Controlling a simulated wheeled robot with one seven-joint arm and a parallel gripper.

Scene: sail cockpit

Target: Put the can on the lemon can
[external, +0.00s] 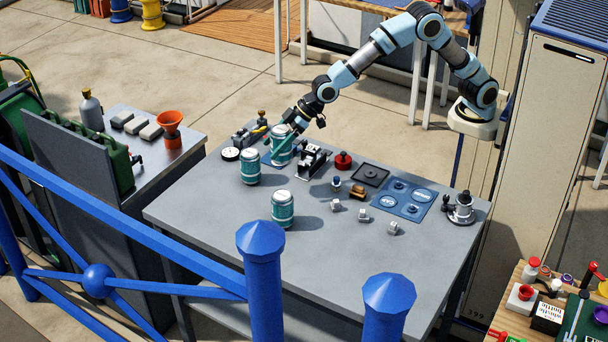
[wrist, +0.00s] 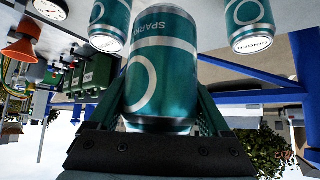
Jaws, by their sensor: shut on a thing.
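My gripper (external: 284,139) is shut on a teal and silver can (external: 281,151). In the wrist view the held can (wrist: 163,65) fills the middle between the fingers, with "SPARK" lettering partly visible. Whether it touches the surface is unclear. A second similar can (external: 250,167) stands upright just left and in front of it; it shows top left in the wrist view (wrist: 110,22), its label too small to read. A third can (external: 282,209) stands upright nearer the table's front; in the wrist view (wrist: 249,22) its band reads "GINGER". I cannot tell which is lemon.
A round gauge (external: 230,154) lies at left. The front left is clear.

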